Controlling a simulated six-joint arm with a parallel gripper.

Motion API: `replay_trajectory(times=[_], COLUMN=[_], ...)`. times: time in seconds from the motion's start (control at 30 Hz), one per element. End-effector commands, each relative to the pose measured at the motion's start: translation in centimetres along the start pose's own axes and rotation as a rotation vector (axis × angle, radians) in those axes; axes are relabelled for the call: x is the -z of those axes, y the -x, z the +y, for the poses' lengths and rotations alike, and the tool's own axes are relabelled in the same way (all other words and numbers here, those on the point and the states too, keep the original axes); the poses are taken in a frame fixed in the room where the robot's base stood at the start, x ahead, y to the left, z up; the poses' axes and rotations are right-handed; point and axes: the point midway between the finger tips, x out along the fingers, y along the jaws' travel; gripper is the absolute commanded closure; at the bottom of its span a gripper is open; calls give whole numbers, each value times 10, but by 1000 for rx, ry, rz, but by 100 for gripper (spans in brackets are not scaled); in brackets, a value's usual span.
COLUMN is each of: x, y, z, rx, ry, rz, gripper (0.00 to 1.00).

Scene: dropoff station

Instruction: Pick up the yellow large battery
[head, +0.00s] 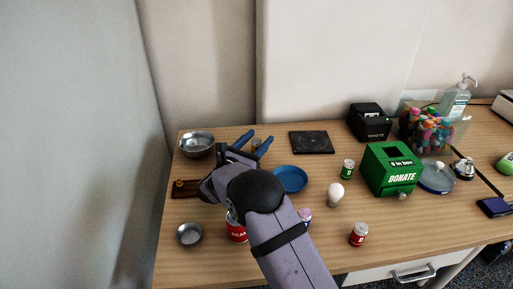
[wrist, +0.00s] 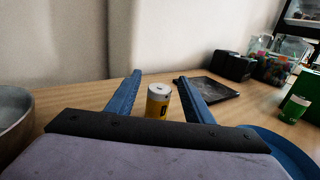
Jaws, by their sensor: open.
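The yellow large battery (wrist: 158,103) stands upright on the table in the wrist view, between the two blue fingers of my gripper (wrist: 160,77). Its light top faces up, and its lower part is hidden behind the gripper's dark body. A gap shows on both sides of it, so the fingers do not grip it. In the head view my gripper (head: 260,136) is open at the back left of the table, with the small battery (head: 257,143) showing between its fingers.
A metal bowl (head: 197,144) stands left of my gripper, and a blue plate (head: 290,179) lies to its right. A black flat pad (head: 312,142) lies behind the plate. A green battery (head: 347,169), a light bulb (head: 335,194) and a green donation box (head: 391,169) stand further right.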

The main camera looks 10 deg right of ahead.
Motion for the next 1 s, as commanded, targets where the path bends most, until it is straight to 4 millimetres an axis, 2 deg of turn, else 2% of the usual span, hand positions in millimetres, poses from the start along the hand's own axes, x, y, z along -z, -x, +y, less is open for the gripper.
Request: replay_trajectory(times=[0.1, 0.2, 0.53, 0.73, 1.0], x=[0, 1, 0, 0, -1], y=[-17, -25, -30, -30, -30], z=[-1, 0, 0, 0, 0], rx=[2, 0, -1, -1, -1], ry=[0, 1, 1, 1, 0], rz=[1, 1, 0, 1, -1], gripper=[53, 53, 53, 100, 100])
